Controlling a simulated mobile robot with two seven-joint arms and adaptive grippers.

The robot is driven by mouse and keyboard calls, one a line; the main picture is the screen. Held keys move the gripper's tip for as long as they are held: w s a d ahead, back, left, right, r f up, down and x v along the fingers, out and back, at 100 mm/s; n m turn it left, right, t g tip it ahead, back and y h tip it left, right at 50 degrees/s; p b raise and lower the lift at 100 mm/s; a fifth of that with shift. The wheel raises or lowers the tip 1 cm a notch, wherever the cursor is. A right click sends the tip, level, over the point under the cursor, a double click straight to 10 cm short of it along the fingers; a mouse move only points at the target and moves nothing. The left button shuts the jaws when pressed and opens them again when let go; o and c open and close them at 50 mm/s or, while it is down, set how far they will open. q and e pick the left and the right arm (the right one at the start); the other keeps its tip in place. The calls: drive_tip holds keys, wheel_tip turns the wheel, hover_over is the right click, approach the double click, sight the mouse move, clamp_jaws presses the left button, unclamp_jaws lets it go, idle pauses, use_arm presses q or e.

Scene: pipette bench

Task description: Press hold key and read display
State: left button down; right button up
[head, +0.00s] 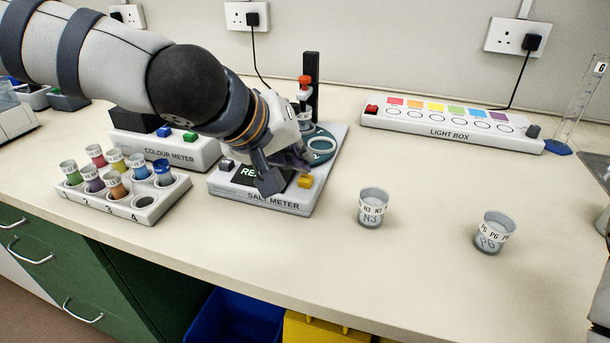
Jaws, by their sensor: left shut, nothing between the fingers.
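The salt meter (262,203) is a white box at the centre of the bench. I cannot read a label on either key. My left gripper (284,180) is shut and empty, low over the meter, between the display and the yellow key. Whether it touches the meter is unclear. Only a sliver of my right arm shows at the right edge.
A colour meter (168,156) and a rack of coloured vials (147,214) stand left. Cups N3 (372,209) and P6 (493,236) stand right on open bench. A dark post (311,88) rises behind the salt meter. A light box (450,132) lies at the back.

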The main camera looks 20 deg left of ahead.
sight(301, 177)
use_arm(q)
drive_tip(key=shift+f, duration=0.55)
idle(0.4)
drive_tip(key=shift+r, duration=0.95)
wheel_tip(301, 177, up, 6)
idle(0.6)
